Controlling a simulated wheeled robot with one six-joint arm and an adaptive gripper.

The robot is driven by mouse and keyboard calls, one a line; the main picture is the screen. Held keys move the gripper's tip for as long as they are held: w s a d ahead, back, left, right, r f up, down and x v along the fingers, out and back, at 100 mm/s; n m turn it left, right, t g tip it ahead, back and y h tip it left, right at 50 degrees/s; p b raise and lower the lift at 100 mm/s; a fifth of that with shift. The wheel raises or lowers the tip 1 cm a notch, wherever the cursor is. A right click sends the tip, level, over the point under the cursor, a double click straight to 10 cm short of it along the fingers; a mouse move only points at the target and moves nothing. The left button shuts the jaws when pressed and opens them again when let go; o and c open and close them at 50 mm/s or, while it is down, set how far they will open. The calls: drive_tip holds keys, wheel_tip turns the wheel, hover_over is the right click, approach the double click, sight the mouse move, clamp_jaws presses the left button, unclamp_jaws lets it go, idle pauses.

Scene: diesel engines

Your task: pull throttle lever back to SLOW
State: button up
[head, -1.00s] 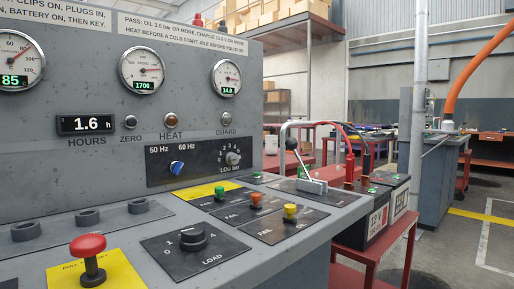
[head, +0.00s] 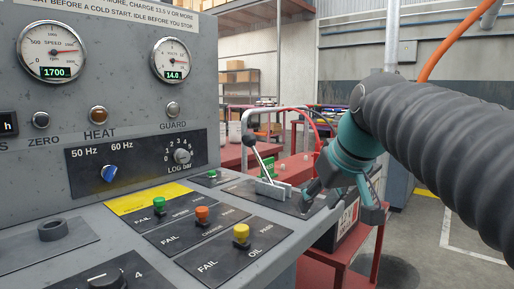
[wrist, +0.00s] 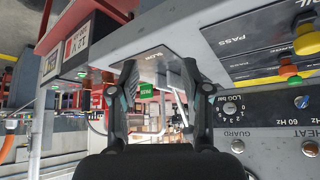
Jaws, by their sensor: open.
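The throttle lever (head: 258,160) stands on a dark plate near the right end of the grey console. It has a black knob and a pale shaft, rises from a grey slotted base (head: 272,188), and leans left in the head view. My gripper (head: 343,204) is open and empty just right of the lever base, at the console's right edge, apart from the lever. In the wrist view my gripper's fingers (wrist: 160,72) are spread on either side of a plate marked SLOW (wrist: 150,56).
Green, orange and yellow knobs (head: 241,235) sit on PASS/FAIL plates left of the lever. A bent metal rail (head: 246,122) stands behind it. A battery (head: 345,228) on a red stand (head: 350,262) is beside the console. Open floor lies to the right.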

sight(254, 147)
drive_tip(key=w+a+r+n+y, duration=0.3)
drive_tip(key=w+a+r+n, duration=0.35)
drive_tip(key=w+r, duration=0.7)
drive_tip(key=shift+m, duration=0.55)
drive_tip(key=x, duration=0.4)
drive_tip(key=a+x, duration=0.1)
drive_tip(key=x, duration=0.7)
drive_tip(key=shift+a+r, duration=0.1)
drive_tip(key=shift+a, duration=0.3)
clamp_jaws()
drive_tip(key=shift+r+t, duration=0.1)
drive_tip(key=shift+t, duration=0.2)
